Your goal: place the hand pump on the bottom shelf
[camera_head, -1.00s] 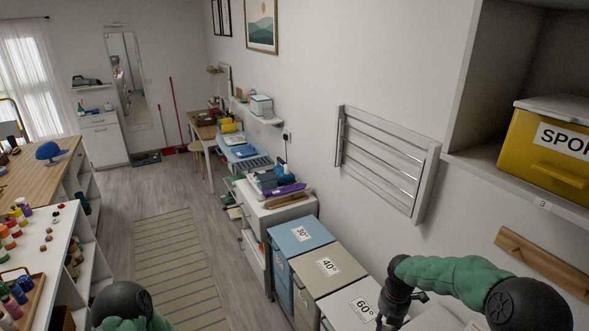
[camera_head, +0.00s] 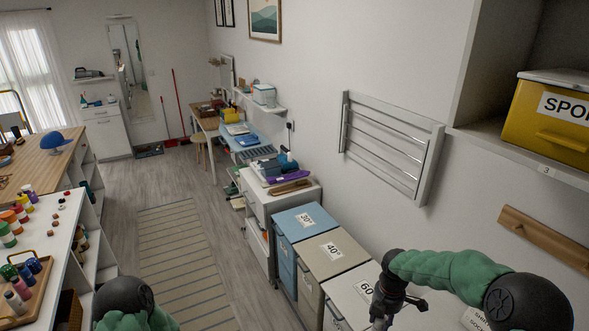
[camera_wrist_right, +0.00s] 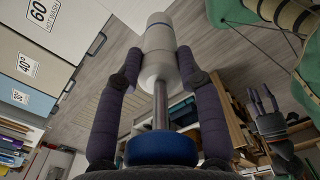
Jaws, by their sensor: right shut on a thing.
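The hand pump has a white barrel (camera_wrist_right: 160,62), a shiny metal rod and a blue end piece (camera_wrist_right: 161,148). My right gripper (camera_wrist_right: 158,75) has its purple fingers on both sides of the barrel and is shut on it. In the head view my right gripper (camera_head: 384,312) is at the bottom, in front of the white 60° bin; most of the pump is cut off there. My left gripper (camera_wrist_right: 262,98) shows in the right wrist view with its fingers spread and empty. I cannot tell which surface is the bottom shelf.
A cubby at right holds a yellow box (camera_head: 551,123) above a wooden rail (camera_head: 545,238). A folded rack (camera_head: 390,147) hangs on the wall. Blue (camera_head: 303,220), beige (camera_head: 330,252) and white (camera_head: 352,294) bins line the wall. White shelving with jars stands left. Striped rug and floor are clear.

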